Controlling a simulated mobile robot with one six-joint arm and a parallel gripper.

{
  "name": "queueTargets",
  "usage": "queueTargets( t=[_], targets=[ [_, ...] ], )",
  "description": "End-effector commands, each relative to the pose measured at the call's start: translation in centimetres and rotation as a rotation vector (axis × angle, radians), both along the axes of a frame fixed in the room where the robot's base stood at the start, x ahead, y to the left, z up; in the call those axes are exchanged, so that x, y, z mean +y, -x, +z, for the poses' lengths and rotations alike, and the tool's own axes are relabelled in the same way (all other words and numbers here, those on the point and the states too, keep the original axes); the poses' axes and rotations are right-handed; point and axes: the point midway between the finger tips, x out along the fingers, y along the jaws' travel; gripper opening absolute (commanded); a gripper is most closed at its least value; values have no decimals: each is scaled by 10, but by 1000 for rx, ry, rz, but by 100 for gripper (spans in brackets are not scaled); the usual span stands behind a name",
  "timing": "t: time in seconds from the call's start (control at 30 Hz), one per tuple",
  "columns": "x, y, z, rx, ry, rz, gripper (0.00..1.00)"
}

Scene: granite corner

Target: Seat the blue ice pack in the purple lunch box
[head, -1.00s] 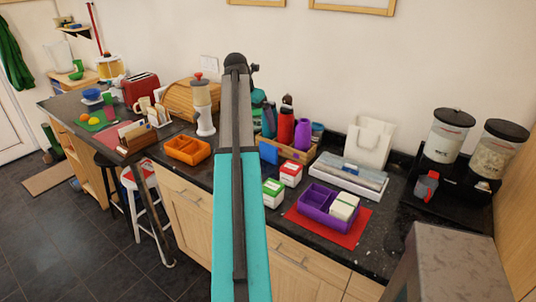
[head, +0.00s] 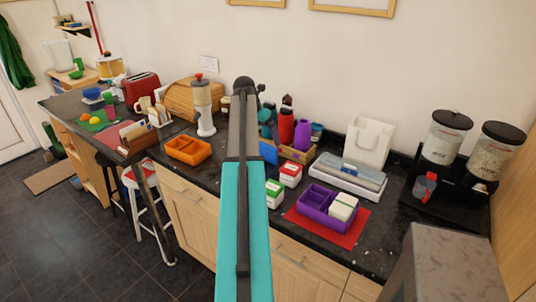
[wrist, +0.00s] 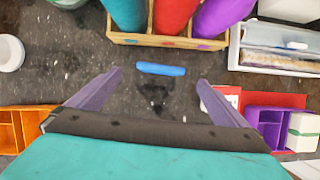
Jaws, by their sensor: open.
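The blue ice pack (head: 268,152) stands upright on the dark counter, partly behind my arm in the head view. In the wrist view its thin top edge (wrist: 161,69) shows just ahead of my fingers. My gripper (wrist: 159,78) is open and empty, with its fingers spread wider than the pack; my arm hides it in the head view. The purple lunch box (head: 313,207) rests on a red mat to the right. Its right compartment holds a white block, and its left part looks empty. The box also shows at the wrist view's right (wrist: 267,117).
A wooden crate of bottles (head: 297,154) stands right behind the pack. A red carton (head: 290,175) and a green-and-white carton (head: 274,193) stand in front. An orange box (head: 188,150) is left. A grey-white tray (head: 348,178) lies behind the lunch box.

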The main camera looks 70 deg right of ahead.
Motion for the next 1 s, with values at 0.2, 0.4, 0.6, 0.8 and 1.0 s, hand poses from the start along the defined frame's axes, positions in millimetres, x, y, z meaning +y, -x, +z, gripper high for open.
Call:
queueTargets(
  t=[0.2, 0.4, 0.6, 0.8, 1.0],
  targets=[
    [0, 0, 0, 0, 0, 0, 98],
    [-4, 2, -7, 0, 0, 0, 98],
    [-12, 6, -22, 1, -1, 0, 98],
    [-18, 8, -40, 0, 0, 0, 98],
    [-20, 9, -47, 0, 0, 1, 98]
  ],
)
